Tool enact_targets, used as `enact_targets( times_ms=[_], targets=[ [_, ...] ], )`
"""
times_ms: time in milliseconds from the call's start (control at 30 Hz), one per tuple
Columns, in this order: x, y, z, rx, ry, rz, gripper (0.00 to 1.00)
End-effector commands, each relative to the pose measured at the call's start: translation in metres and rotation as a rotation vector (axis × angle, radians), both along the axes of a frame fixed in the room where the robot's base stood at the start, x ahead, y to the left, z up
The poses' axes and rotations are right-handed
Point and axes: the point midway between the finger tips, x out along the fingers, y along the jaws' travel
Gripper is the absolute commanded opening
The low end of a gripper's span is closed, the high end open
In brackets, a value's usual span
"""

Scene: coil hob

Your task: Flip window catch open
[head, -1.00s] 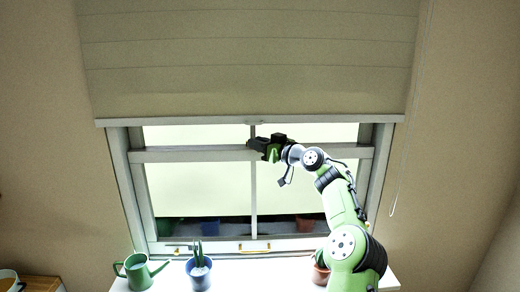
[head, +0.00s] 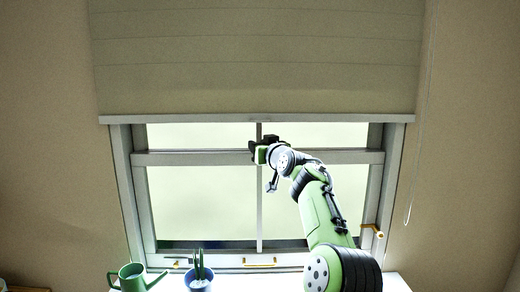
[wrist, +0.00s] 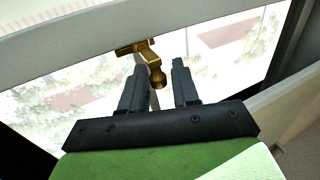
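The brass window catch (wrist: 150,62) is fixed to the pale window rail in the wrist view. Its arm ends in a round knob that hangs toward my gripper. My gripper (wrist: 159,67) is open, with one dark finger on each side of the knob. I see gaps beside the knob, and I cannot tell whether a finger touches it. In the head view my gripper (head: 262,148) is at the window's middle rail (head: 200,157), in front of the central upright. The catch is hidden there behind my gripper.
A blind (head: 255,60) covers the window's top, with a cord (head: 410,190) at right. A brass pull (head: 259,262) is on the lower frame and a brass handle (head: 372,230) on the right side. A watering can (head: 135,277) and blue plant pot (head: 199,284) stand on the sill.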

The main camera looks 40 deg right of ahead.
Motion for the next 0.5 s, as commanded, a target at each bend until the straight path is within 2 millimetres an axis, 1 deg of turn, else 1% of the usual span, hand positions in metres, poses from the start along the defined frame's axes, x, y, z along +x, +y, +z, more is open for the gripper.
enact_targets(
  times_ms=[267, 333, 433, 500],
  targets=[
    [0.000, 0.000, 0.000, 0.000, 0.000, 0.000, 0.38],
    [-0.003, 0.000, 0.000, -0.002, 0.000, -0.001, 0.38],
    [-0.017, 0.004, -0.002, -0.005, 0.000, -0.004, 0.38],
    [-0.033, 0.008, -0.005, -0.006, 0.002, -0.007, 0.38]
  ],
)
